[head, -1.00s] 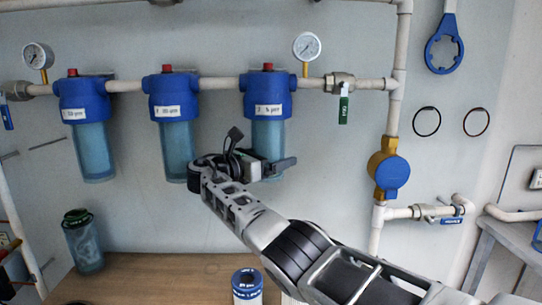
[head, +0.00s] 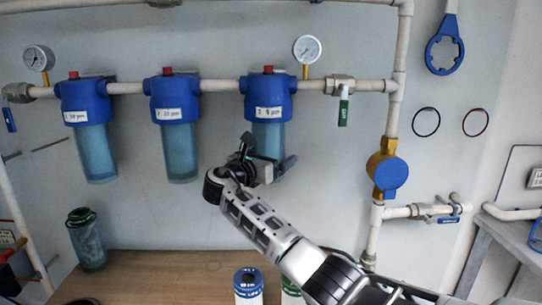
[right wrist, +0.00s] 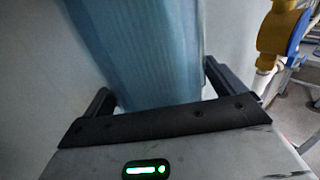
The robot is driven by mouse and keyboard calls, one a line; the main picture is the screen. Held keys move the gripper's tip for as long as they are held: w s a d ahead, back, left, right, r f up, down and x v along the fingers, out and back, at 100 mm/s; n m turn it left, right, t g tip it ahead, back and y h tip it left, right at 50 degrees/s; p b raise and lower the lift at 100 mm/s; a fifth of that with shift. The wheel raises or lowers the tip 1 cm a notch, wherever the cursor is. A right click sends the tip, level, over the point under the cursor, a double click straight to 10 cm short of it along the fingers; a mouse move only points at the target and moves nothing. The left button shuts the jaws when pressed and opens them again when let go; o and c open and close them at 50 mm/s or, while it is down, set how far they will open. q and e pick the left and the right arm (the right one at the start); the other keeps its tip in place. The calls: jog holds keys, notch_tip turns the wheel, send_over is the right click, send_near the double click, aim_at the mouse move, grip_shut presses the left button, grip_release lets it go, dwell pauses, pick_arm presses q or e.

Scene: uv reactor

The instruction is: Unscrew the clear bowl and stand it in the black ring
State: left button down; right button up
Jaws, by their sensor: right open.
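Three clear blue-tinted bowls hang under blue filter heads on the wall pipe: a left one (head: 96,153), a middle one (head: 179,151) and a right one (head: 267,138). My right gripper (head: 272,170) is at the lower part of the right bowl, which it partly hides in the head view. In the right wrist view, the open fingers (right wrist: 155,100) stand on either side of a ribbed blue bowl (right wrist: 150,45). I cannot tell whether they touch it. A dark rounded thing (head: 82,301), cut off at the bottom edge, may be the black ring. My left gripper is not in view.
A clear canister with a dark green top (head: 87,240) stands at the table's left. Blue-and-white (head: 248,287) and green-and-white (head: 290,292) cylinders stand at the front. Thin rings (head: 426,122) and a blue wrench (head: 444,45) hang on the wall. The table (head: 160,270) has bare space mid-left.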

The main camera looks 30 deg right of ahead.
jog(key=n+t+y, duration=0.2)
jog(key=n+t, duration=0.1)
jog(key=t, duration=0.1)
jog(key=shift+y, duration=0.3)
jog(key=shift+w, duration=0.1)
jog(key=shift+a, duration=0.1)
jog(key=shift+n+t+y, duration=0.3)
jog(key=shift+n+t, duration=0.1)
jog(key=shift+n+t+y, duration=0.6)
jog(key=shift+t+y, duration=0.1)
jog(key=shift+n+t+y, duration=0.7)
jog(key=shift+n+y, duration=0.1)
jog(key=shift+y, duration=0.2)
jog(key=shift+w+a+y, duration=0.1)
jog(key=shift+y, duration=0.2)
